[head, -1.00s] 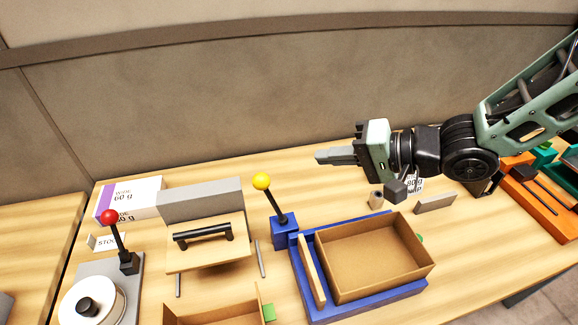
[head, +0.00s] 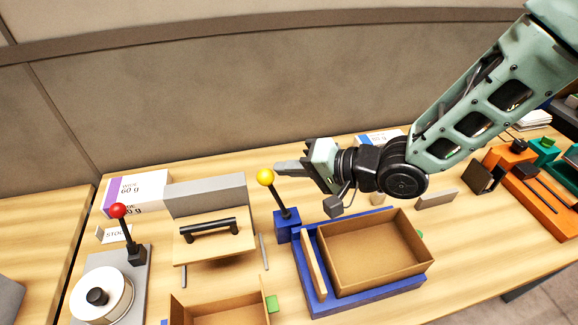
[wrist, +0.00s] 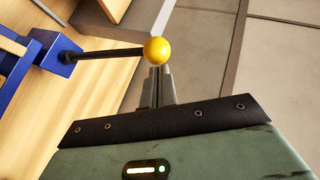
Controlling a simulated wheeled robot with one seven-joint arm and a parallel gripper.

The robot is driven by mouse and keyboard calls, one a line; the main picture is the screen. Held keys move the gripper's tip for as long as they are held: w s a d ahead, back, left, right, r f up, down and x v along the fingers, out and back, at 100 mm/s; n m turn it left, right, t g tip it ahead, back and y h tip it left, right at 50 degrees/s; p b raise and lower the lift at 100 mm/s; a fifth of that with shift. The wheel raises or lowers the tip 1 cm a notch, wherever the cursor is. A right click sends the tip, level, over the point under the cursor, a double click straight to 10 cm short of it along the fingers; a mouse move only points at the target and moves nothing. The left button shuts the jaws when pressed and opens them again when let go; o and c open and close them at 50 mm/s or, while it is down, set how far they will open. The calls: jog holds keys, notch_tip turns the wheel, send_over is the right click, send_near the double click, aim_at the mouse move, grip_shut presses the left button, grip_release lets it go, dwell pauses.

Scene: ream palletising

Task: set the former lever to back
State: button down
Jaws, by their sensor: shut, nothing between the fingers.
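The lever with a yellow ball knob (head: 265,177) stands on a small blue block (head: 287,226) at the left back corner of the blue former frame (head: 330,300). Its black rod leans up and to the left in the head view. My gripper (head: 279,168) is shut and empty, its fingertips just right of the knob. In the wrist view the yellow knob (wrist: 157,50) shows right at the tips of my closed fingers (wrist: 160,72). I cannot tell whether they touch. An open cardboard box (head: 375,250) sits in the blue frame.
A red-knobbed lever (head: 118,211) stands at the left by a white roll (head: 100,298). A board with a black handle (head: 208,231) and a grey block (head: 206,195) lie left of the yellow lever. Another open box (head: 225,310) is in front.

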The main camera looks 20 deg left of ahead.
aim_at(264, 176)
jog(key=shift+s+a+f+n+t+h+b, duration=0.15)
jog(key=shift+s+a+h, duration=0.2)
jog(key=shift+a, duration=0.2)
jog(key=shift+s+a+n+t+h+b, duration=0.1)
jog(key=shift+s+a+n+h, duration=0.1)
jog(key=shift+s+a+h, duration=0.3)
jog(key=shift+s+a+f+n+t+h+b, duration=0.15)
jog(key=shift+a+h, duration=0.1)
jog(key=shift+a, duration=0.4)
jog(key=shift+s+a, duration=0.15)
jog(key=shift+s, duration=0.05)
